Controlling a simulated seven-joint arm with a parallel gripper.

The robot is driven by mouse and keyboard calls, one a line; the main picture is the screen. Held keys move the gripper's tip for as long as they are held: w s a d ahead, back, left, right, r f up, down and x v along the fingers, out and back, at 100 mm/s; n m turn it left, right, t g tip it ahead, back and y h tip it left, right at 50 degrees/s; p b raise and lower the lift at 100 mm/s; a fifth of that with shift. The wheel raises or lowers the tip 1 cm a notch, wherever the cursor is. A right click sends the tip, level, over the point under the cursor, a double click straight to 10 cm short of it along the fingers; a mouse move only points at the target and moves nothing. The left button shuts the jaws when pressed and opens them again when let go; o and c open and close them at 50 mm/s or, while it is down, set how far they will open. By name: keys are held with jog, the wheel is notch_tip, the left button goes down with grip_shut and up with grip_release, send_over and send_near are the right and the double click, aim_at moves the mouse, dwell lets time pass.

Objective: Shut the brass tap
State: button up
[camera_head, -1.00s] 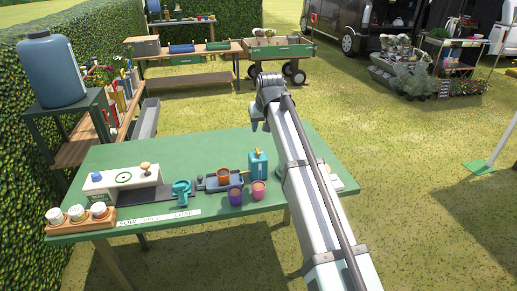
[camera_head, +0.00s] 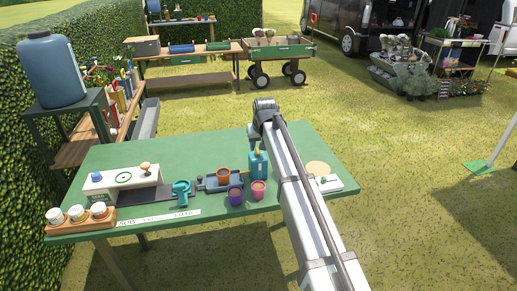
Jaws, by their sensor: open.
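My gripper (camera_head: 253,133) hangs at the end of my arm, over the back of the green table and just above a teal can (camera_head: 258,166). It is small in view and I see nothing held in it. The can has a small yellow part at its top, partly behind my arm. A white box (camera_head: 124,180) at the table's left carries a blue knob, a green ring and a brass-coloured knob (camera_head: 146,166). A large blue tank (camera_head: 51,72) stands on a dark green stand at the left. I cannot tell for certain which part is the brass tap.
The table's back left is clear.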

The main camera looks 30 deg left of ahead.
aim_at(258, 153)
jog(key=shift+x, duration=1.35)
jog(key=shift+c, duration=0.2)
grip_shut()
